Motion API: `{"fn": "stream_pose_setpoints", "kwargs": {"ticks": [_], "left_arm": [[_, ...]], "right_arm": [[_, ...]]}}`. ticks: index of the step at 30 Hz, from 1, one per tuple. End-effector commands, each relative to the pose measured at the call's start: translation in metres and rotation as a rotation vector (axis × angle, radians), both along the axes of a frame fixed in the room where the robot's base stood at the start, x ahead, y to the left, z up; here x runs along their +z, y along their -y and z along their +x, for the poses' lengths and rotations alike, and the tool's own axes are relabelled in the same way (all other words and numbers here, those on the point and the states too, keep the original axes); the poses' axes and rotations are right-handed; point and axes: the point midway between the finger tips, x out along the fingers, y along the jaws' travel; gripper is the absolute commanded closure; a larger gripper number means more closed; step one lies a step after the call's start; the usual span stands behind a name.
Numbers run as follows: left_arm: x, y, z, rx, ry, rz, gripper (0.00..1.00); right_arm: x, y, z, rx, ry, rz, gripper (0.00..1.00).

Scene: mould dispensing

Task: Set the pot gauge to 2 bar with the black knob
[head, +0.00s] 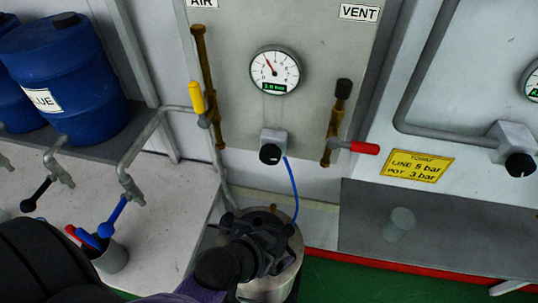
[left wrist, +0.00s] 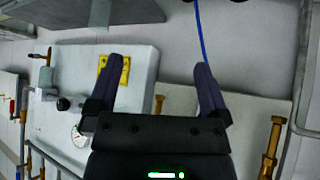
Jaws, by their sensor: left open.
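The round white gauge (head: 274,70) is on the grey panel with the AIR and VENT labels. Its red needle points up and left; its small green display seems to read 3.0 bar, but the digits are tiny. The black knob (head: 270,153) sits on a grey block below the gauge, with a blue hose (head: 294,190) running down to the metal pot (head: 272,290). My left gripper (head: 258,224) is over the pot, below the knob and apart from it. In the left wrist view its fingers (left wrist: 158,66) are spread and empty. My right gripper is not in view.
A yellow-handled valve (head: 197,98) and a red-handled valve (head: 364,148) flank the knob. A second black knob (head: 520,164) is on the right panel. A yellow note (head: 417,165) reads LINE 5 bar, POT 3 bar. Blue drums (head: 75,85) stand on the left shelf.

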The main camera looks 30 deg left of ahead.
Motion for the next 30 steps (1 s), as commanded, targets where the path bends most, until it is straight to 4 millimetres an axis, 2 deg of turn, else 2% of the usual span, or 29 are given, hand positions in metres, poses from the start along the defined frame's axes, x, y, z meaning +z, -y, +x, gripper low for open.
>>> {"fn": "stream_pose_setpoints", "kwargs": {"ticks": [1, 4, 6, 9, 12, 16, 18, 30], "left_arm": [[0.017, 0.003, 0.014, 0.012, 0.104, -0.036, 0.0], [0.036, 0.002, 0.042, 0.072, 0.336, -0.086, 0.0], [0.045, -0.007, 0.057, 0.149, 0.489, -0.099, 0.0], [0.054, -0.027, 0.067, 0.294, 0.673, -0.082, 0.0], [0.058, -0.047, 0.067, 0.429, 0.794, -0.039, 0.0], [0.059, -0.06, 0.065, 0.515, 0.858, -0.002, 0.0], [0.06, -0.063, 0.07, 0.525, 0.865, 0.003, 0.0], [0.059, -0.082, 0.146, 0.521, 0.864, 0.002, 0.0]], "right_arm": [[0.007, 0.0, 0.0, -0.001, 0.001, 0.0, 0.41], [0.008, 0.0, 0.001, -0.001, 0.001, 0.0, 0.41], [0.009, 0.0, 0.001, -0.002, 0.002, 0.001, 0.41], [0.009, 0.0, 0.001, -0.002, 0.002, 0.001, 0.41], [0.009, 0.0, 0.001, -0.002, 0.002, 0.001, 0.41], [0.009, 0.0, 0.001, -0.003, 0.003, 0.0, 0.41], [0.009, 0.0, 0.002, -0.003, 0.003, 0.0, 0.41], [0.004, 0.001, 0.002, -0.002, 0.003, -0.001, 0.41]]}}
